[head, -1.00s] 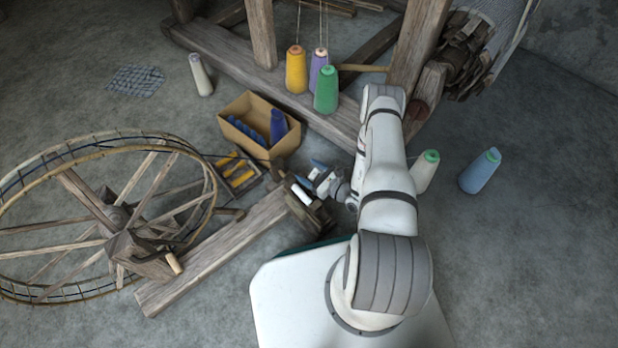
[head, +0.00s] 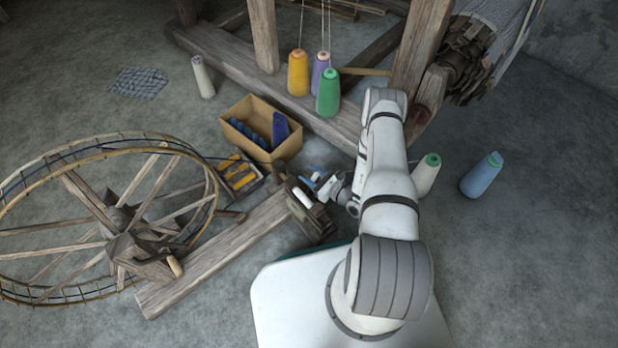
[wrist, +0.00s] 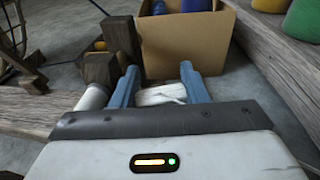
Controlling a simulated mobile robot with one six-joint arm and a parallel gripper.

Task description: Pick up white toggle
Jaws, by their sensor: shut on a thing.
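The white toggle (wrist: 162,94) shows in the wrist view as a small pale piece between the two blue fingers of my gripper (wrist: 158,84). The fingers are shut on it, with one on each side. In the head view my gripper (head: 314,178) is low beside the wheel's wooden post, and I cannot make out the toggle there.
A white roll (wrist: 93,98) on the wooden post sits just left of my left finger. A cardboard box (wrist: 185,45) with blue spools stands just beyond the fingers. The spinning wheel (head: 105,222) is at left. Cones stand by the loom.

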